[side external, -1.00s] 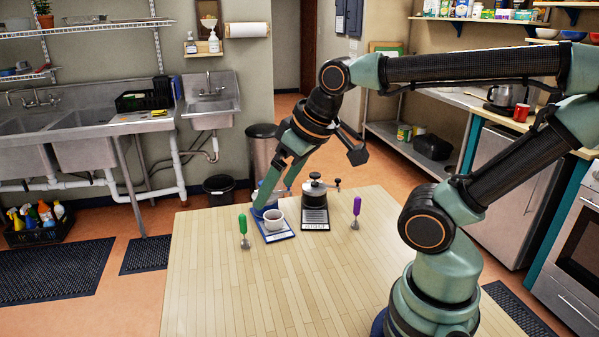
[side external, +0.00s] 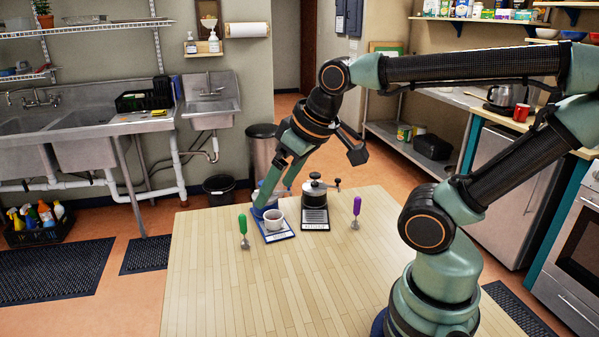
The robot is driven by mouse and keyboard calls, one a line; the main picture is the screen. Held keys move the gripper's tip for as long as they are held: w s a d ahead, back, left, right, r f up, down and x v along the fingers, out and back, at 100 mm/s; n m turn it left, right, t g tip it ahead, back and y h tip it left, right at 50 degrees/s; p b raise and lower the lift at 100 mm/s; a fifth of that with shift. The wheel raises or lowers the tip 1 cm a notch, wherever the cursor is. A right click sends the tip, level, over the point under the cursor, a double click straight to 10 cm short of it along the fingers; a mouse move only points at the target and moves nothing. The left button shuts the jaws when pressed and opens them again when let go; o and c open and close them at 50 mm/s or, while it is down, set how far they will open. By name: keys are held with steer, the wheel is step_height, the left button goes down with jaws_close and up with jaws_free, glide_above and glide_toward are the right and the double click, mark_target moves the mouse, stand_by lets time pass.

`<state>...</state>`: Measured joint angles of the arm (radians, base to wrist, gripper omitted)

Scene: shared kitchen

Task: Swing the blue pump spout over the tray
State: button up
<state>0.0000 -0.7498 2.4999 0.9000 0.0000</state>
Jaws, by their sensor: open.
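My gripper (side external: 270,197) is open and reaches down to the blue pump (side external: 257,213) at the back left of the table. Its fingers cover most of the pump, and only bits of blue show around and between them. I cannot make out the spout or tell whether a finger touches it. A blue-edged tray (side external: 274,239) with a label at its front lies in front of the pump. A white cup (side external: 275,223) with dark contents stands upright on this tray.
Right of the blue pump stands a dark device (side external: 314,190) with a crank handle, with a dark labelled tray (side external: 315,226) in front. A green-handled tool (side external: 242,225) stands left, a purple-handled tool (side external: 357,207) right. The wooden table (side external: 270,295) is clear in front.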

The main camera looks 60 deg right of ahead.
steer(key=shift+w+d+r, duration=0.1)
steer(key=shift+w, duration=0.05)
steer(key=c, duration=0.4)
steer(key=w+d+m+g, duration=0.2)
steer(key=w+d+m, duration=0.4)
steer(key=d, duration=0.4)
steer(key=w+d+m+g, duration=0.3)
steer(key=w+d, duration=0.6)
steer(key=d, duration=0.2)
steer(key=d+f+m, duration=0.3)
steer(key=d+f, duration=0.2)
steer(key=d, duration=0.2)
steer(key=shift+g, duration=0.3)
steer(key=f, duration=1.1)
steer(key=shift+w, duration=0.25)
jaws_close()
